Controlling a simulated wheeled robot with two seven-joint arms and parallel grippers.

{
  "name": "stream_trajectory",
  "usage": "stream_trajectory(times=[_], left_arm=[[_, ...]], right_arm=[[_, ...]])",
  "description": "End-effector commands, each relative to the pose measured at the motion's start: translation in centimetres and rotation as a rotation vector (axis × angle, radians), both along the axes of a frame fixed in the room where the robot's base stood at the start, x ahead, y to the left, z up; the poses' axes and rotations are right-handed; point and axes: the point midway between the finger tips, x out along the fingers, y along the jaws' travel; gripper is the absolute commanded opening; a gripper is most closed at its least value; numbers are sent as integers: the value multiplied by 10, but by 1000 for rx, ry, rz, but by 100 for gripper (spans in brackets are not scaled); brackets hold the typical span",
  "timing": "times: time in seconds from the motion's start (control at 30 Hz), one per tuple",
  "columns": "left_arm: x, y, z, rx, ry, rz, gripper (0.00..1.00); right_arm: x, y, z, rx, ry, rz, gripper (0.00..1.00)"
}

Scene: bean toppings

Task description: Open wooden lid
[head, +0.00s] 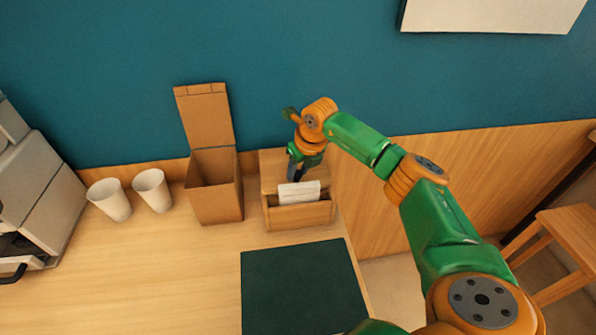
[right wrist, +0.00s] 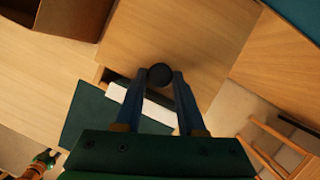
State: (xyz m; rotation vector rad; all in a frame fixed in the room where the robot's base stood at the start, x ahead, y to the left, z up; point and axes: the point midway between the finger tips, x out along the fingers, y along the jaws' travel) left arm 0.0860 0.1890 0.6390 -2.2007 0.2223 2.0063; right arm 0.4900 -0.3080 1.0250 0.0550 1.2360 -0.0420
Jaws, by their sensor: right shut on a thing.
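The wooden box (head: 300,217) stands on the counter against the back wall. Its wooden lid (head: 268,170) covers the back part, and the front part is open, with a white item (head: 299,192) showing inside. In the right wrist view the lid (right wrist: 190,35) is a wide panel with a round black knob (right wrist: 160,75). My right gripper (head: 295,178) is shut on that knob, one finger on each side. A small green and orange part at the lower left of the right wrist view may be my left gripper (right wrist: 45,158); its jaws are too small to read.
An open tall brown box (head: 215,200) stands close to the left of the wooden box. Two white cups (head: 152,190) and a grey machine (head: 45,195) are farther left. A dark green mat (head: 300,285) lies in front. A stool (head: 565,240) is at the right.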

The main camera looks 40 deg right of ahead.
Motion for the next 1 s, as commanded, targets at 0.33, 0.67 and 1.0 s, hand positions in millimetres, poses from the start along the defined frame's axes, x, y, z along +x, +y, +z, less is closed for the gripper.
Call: stream_trajectory(times=[0.33,0.67,1.0], left_arm=[[0,0,9,0,1,0,50],[0,0,9,0,1,0,50],[0,0,-7,0,1,0,50]], right_arm=[[2,-1,12,30,56,3,0],[3,-1,12,30,54,4,52],[-6,-2,42,29,47,5,52]])
